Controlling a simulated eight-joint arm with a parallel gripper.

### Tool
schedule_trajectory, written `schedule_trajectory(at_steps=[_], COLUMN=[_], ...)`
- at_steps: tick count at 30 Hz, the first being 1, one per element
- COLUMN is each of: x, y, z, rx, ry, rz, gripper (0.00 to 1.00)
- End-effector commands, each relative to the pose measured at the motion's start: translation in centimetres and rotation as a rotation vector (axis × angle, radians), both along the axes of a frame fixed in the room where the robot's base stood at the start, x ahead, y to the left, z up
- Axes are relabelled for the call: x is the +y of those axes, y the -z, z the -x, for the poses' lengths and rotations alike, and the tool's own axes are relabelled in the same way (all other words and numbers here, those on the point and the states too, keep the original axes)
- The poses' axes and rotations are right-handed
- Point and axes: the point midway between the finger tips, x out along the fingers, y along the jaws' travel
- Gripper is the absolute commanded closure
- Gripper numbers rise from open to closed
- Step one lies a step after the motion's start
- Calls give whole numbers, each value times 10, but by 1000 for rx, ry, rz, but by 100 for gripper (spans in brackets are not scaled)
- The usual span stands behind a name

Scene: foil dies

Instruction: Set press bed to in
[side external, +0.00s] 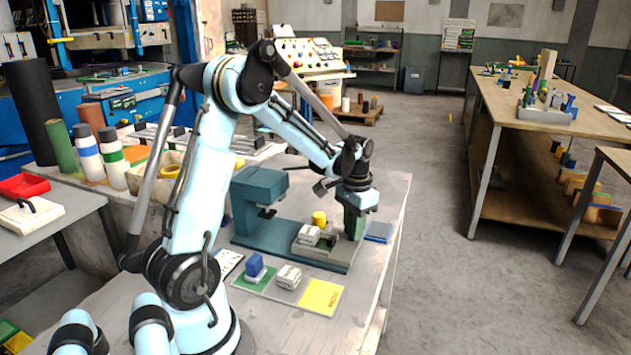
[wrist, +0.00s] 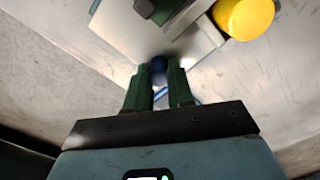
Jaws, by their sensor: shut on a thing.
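The teal press (side external: 262,186) stands on the table, its long base (side external: 262,240) running to the right. The grey press bed (side external: 322,252) lies on the right part of that base, out from under the press head. A white block (side external: 308,235) and a yellow cylinder (side external: 319,218) are at the bed. My gripper (side external: 354,222) points down at the bed's right end. The finger contact is partly hidden in the side view.
In front lies a mat with green, grey and yellow (side external: 321,297) fields, the yellow one empty. A blue block (side external: 255,266) stands on the green field and a white block (side external: 289,277) on the grey. A blue pad (side external: 379,231) lies right of the press. Bottles (side external: 112,158) stand at left.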

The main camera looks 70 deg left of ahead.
Motion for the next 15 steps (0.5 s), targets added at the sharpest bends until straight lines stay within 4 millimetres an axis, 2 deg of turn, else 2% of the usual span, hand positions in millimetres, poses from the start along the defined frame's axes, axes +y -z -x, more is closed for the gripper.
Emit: schedule_trajectory(at_steps=[5, 13, 14, 15], x=[21, 23, 23, 23], y=[0, 0, 0, 0], z=[21, 22, 22, 22], rx=[1, 0, 0, 0], ry=[-6, -1, -1, -1], rz=[-1, -2, -2, -2], gripper=[100, 100, 76, 70])
